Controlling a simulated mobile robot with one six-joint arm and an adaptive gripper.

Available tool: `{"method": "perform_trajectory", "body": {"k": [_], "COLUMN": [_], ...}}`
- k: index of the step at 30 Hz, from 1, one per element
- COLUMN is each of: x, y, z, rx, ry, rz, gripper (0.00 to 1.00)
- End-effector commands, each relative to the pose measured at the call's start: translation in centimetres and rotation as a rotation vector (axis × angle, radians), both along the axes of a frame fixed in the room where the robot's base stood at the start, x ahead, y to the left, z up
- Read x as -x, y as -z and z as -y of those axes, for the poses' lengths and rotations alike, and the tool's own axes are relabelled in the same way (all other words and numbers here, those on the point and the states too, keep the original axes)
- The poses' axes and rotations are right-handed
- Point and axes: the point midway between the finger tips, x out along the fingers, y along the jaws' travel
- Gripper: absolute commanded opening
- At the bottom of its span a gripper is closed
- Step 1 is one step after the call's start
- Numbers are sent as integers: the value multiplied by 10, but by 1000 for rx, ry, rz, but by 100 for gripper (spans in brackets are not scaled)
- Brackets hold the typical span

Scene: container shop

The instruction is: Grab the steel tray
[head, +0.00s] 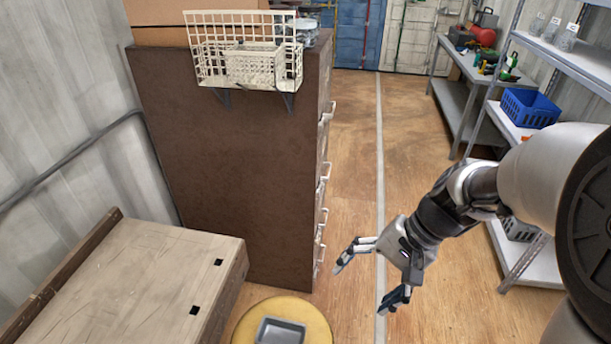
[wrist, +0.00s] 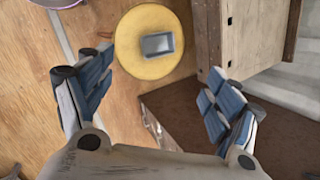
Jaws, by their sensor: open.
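The steel tray (head: 280,331) is a small grey rectangular tray lying on a round yellow stool top (head: 318,318) at the bottom of the head view, partly cut off by the frame edge. In the wrist view the whole tray (wrist: 158,45) shows near the middle of the yellow top (wrist: 135,66). My gripper (head: 368,279) is open and empty, in the air to the right of and above the stool. In the wrist view its two fingers (wrist: 155,100) are spread wide, with the tray beyond them and apart from them.
A wooden crate (head: 130,280) stands left of the stool, close to it. A tall brown cabinet (head: 235,170) with handles and a wire basket (head: 245,62) stands behind. Shelves with a blue basket (head: 528,108) line the right. The floor (head: 345,215) between is clear.

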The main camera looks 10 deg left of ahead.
Motion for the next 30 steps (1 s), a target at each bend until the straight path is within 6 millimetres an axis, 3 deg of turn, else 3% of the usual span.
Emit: {"method": "perform_trajectory", "body": {"k": [6,14,21,24,30], "x": [-47,-77,-69,-59,-44], "y": [69,175,283,319,359], "z": [-14,-26,-34,-38,-42], "rx": [-185,-382,-532,-574,-621], "ry": [192,450,706,794,897], "rz": [-217,-443,-622,-674,-731], "gripper": [94,94,94,94,94]}}
